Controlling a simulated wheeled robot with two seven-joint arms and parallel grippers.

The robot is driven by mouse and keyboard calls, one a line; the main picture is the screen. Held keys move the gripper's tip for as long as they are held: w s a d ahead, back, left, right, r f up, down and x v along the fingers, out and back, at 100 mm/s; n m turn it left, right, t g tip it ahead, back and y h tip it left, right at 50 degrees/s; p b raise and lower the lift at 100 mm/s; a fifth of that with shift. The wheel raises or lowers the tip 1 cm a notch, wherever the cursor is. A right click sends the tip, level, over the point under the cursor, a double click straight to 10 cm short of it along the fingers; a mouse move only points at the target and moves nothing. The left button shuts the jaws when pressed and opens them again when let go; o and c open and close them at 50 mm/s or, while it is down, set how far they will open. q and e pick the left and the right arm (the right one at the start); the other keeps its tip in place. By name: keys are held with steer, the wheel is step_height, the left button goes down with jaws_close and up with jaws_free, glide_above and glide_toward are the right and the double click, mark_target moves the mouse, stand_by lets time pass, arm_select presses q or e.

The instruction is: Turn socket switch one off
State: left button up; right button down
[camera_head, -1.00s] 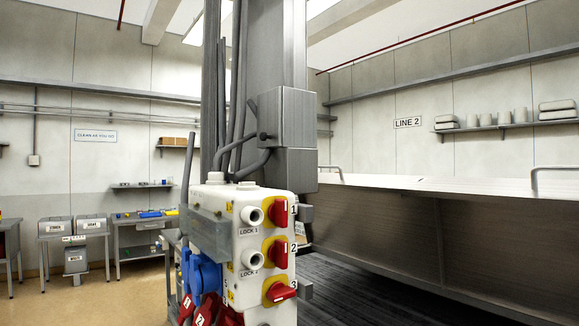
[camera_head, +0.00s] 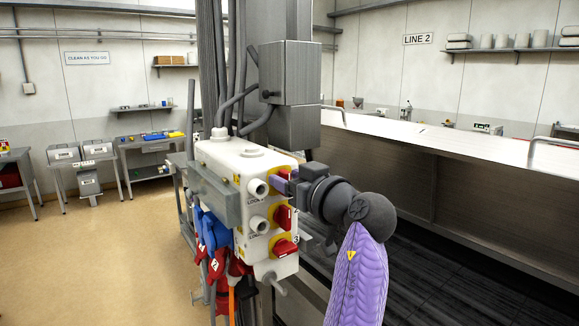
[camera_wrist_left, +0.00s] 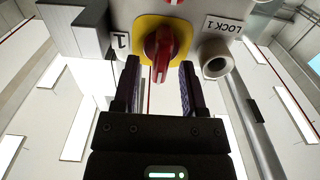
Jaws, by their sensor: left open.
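Socket switch one is a red knob on a yellow plate, mostly hidden by my gripper in the head view (camera_head: 283,173). It shows clearly in the left wrist view (camera_wrist_left: 161,48), its handle upright in that picture beside the label 1. My left gripper (camera_head: 287,186) is at this switch, coming from the right side of the box. In the left wrist view its two dark fingers (camera_wrist_left: 159,84) are apart, one on each side of the knob's near end. I cannot tell whether they touch it. My right gripper is not in view.
The white socket box (camera_head: 232,158) also carries red switch two (camera_head: 283,217) and red switch three (camera_head: 285,248) below. Grey round lock sockets (camera_head: 258,187) sit left of the switches. A grey column (camera_head: 286,70) stands behind. A long metal counter (camera_head: 480,190) runs along the right.

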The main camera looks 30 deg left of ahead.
arm_select(q)
steer(key=shift+a, duration=0.1)
jaws_close()
stand_by(0.3)
steer(key=shift+s+a+f+n+b, duration=0.1)
steer(key=shift+s+f+n+b, duration=0.1)
steer(key=shift+n+b, duration=2.45)
steer(key=shift+s+a+f+n+b, duration=0.1)
steer(key=shift+f+n+b, duration=0.15)
steer(key=shift+n+b, duration=2.3)
steer(key=shift+s+f+n+b, duration=0.2)
steer(key=shift+n+b, duration=1.45)
steer(key=shift+n, duration=1.95)
